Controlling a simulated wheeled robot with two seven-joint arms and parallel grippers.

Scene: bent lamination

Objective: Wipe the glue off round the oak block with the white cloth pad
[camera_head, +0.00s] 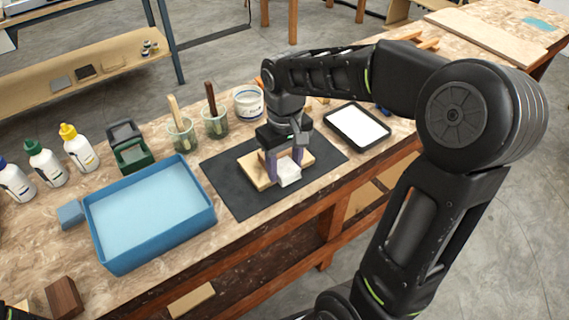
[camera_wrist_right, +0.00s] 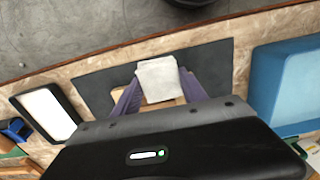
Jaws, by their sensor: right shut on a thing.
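The white cloth pad (camera_head: 289,173) is held between the fingers of my right gripper (camera_head: 283,169), which is shut on it. In the right wrist view the pad (camera_wrist_right: 158,79) shows between the two purple fingers of the gripper (camera_wrist_right: 160,88). The pale oak block (camera_head: 255,172) lies under and around the gripper on a dark mat (camera_head: 236,195). The gripper hides much of the block. I cannot tell whether the pad touches the block or the mat. No glue can be made out. My left gripper is not in view.
A blue tray (camera_head: 112,250) stands left of the mat, and a tablet with a white screen (camera_head: 358,125) lies to its right. Two jars with brushes (camera_head: 181,134) and a white tub (camera_head: 248,103) stand behind. Several bottles (camera_head: 78,150) stand at the left.

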